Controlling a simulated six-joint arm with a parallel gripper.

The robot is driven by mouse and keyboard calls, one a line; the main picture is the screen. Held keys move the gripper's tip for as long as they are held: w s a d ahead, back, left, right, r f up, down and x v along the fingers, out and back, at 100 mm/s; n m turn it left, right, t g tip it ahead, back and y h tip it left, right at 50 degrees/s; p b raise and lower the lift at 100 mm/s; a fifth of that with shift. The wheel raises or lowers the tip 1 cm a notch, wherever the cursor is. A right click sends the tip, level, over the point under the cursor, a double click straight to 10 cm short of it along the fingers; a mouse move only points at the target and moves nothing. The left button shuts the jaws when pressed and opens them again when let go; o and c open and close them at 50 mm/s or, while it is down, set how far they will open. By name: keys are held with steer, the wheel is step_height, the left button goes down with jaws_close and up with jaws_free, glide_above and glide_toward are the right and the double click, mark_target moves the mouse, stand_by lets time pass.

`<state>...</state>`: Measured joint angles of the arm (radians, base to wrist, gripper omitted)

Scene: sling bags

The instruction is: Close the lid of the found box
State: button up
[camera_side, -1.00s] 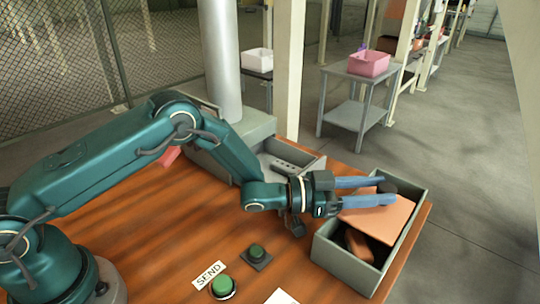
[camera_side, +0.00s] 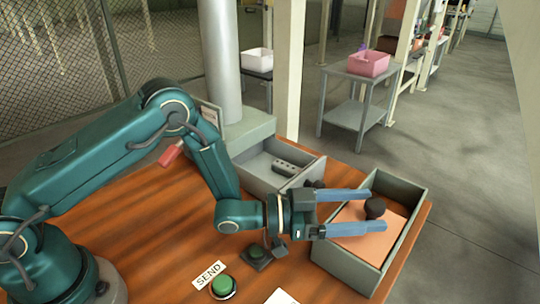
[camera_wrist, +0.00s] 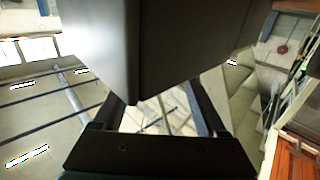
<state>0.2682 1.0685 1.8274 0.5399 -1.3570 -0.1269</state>
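The grey open-topped box (camera_side: 347,268) stands at the right edge of the wooden table. A flat orange-brown panel (camera_side: 368,240), which looks like its lid, lies within the box walls towards the near end. A dark round knob (camera_side: 375,208) stands up at the panel's far side. My gripper (camera_side: 365,213) is above the box with its two blue fingers spread apart. The knob shows near the fingertips; I cannot tell whether either finger touches it. The wrist view shows dark gripper parts and the surroundings, with no clear view of the lid.
A second grey tray (camera_side: 250,178) with a dark-holed block stands behind my wrist. A pink bin (camera_side: 369,64) is on a separate stand.

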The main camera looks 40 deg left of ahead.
steer(key=shift+w+a, duration=0.1)
steer(key=shift+s+a, duration=0.35)
steer(key=shift+a, duration=0.05)
steer(key=shift+v, duration=2.05)
steer(key=w+a+r+n+t+y, duration=0.1)
steer(key=a+r+t+y, duration=0.2)
steer(key=r, duration=0.7)
steer(key=w+a+r+t+y, duration=0.2)
steer(key=a+r, duration=0.3)
steer(key=r, duration=0.5)
steer(key=s+a+f+n+g+y, duration=0.2)
steer(key=s+a+n+g+y, duration=0.3)
steer(key=s+a+y, duration=0.4)
steer(key=s+f+n+g+h, duration=0.1)
steer(key=s+f+n+g, duration=0.2)
steer(key=s+f+g, duration=0.4)
steer(key=s+f, duration=0.3)
steer(key=s, duration=0.4)
steer(key=shift+a, duration=0.25)
